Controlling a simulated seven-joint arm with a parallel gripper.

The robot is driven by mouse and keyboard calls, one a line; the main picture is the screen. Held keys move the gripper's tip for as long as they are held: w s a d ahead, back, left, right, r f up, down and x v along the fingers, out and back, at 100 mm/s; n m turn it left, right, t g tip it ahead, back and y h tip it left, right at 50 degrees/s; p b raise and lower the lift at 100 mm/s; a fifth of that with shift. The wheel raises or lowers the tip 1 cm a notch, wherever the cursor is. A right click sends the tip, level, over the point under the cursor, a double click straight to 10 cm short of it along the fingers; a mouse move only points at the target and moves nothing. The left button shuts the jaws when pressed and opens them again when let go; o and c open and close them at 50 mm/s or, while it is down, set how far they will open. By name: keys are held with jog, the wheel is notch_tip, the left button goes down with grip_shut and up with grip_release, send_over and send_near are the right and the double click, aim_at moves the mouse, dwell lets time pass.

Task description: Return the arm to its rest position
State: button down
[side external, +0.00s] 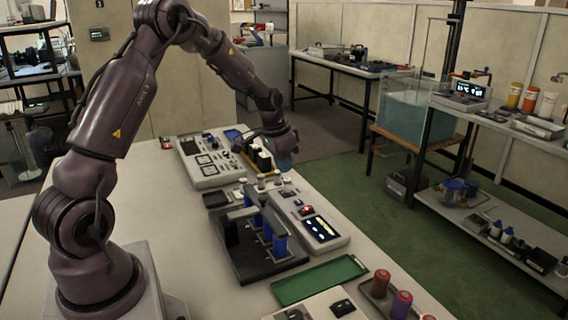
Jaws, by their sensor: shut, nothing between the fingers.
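My arm arches from its base at the left of the side external view over to the far part of the bench. My gripper (284,160) is at the arm's end, above the bench's far right edge, beside a group of small black and white items (261,158). It is small and dark here, and its fingers look closed with nothing between them. Whether it touches anything below cannot be told.
A dark rack with blue cylinders (266,235) stands mid-bench, beside a panel with a lit screen (322,229). A grey control panel (207,161) lies behind. A green tray (319,280) and red and purple cylinders (401,304) are at the front. The bench's left side is clear.

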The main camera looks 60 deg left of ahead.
jog(key=s+d+r+t, duration=0.1)
jog(key=s+d+r, duration=0.8)
jog(key=s+d, duration=0.2)
jog(key=s+d+r+t, duration=0.2)
jog(key=s+d+r, duration=0.7)
jog(key=s+d, duration=0.2)
jog(key=shift+d, duration=0.2)
